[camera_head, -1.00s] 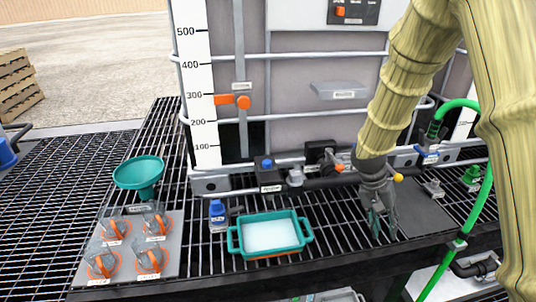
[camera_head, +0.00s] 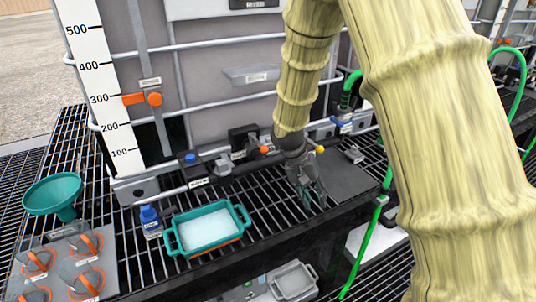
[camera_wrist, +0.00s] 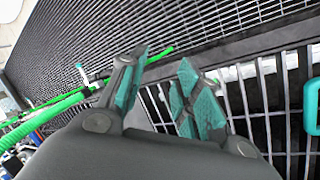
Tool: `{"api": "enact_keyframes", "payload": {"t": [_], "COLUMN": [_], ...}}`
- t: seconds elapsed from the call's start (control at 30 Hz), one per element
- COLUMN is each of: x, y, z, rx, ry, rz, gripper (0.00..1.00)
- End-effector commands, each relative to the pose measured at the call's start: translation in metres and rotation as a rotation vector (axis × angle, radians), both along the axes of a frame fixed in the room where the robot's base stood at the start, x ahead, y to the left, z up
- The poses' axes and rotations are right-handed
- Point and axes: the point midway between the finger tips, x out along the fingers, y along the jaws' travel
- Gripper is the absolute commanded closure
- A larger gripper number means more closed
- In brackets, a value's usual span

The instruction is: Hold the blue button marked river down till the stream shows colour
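A blue button (camera_head: 190,157) sits on top of a small black box at the foot of the big caged tank. The box's label is too small to read. My gripper (camera_head: 312,197) hangs over the grating to the right of the button and the teal tray, pointing down and touching neither. In the wrist view my gripper (camera_wrist: 162,88) has its two teal-padded fingers apart with nothing between them. The button does not show clearly in the wrist view. No coloured stream can be made out.
A teal tray (camera_head: 241,212) holding white stuff stands in front of the button. A blue-capped bottle (camera_head: 150,217) and a teal funnel (camera_head: 52,192) are left of it. A valve with an orange knob (camera_head: 262,149) lies between button and arm. A green hose (camera_head: 388,180) hangs right.

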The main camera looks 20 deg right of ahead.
Motion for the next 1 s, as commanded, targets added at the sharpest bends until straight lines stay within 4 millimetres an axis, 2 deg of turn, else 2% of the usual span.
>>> {"api": "enact_keyframes", "payload": {"t": [0.17, 0.27, 0.37, 0.47, 0.67, 0.8, 1.0], "x": [0.0, -0.001, -0.006, -0.02, -0.068, -0.11, -0.176], "y": [0.0, 0.001, 0.005, 0.015, 0.046, 0.066, 0.088], "z": [0.0, -0.003, -0.018, -0.052, -0.144, -0.2, -0.261], "rx": [0.0, 0.003, 0.026, 0.08, 0.231, 0.321, 0.404], "ry": [0.0, 0.002, 0.008, 0.017, 0.019, 0.003, -0.032], "rz": [0.0, 0.002, 0.02, 0.056, 0.162, 0.23, 0.311], "gripper": [0.67, 0.84, 1.0, 1.0, 1.0, 1.0, 1.0]}}
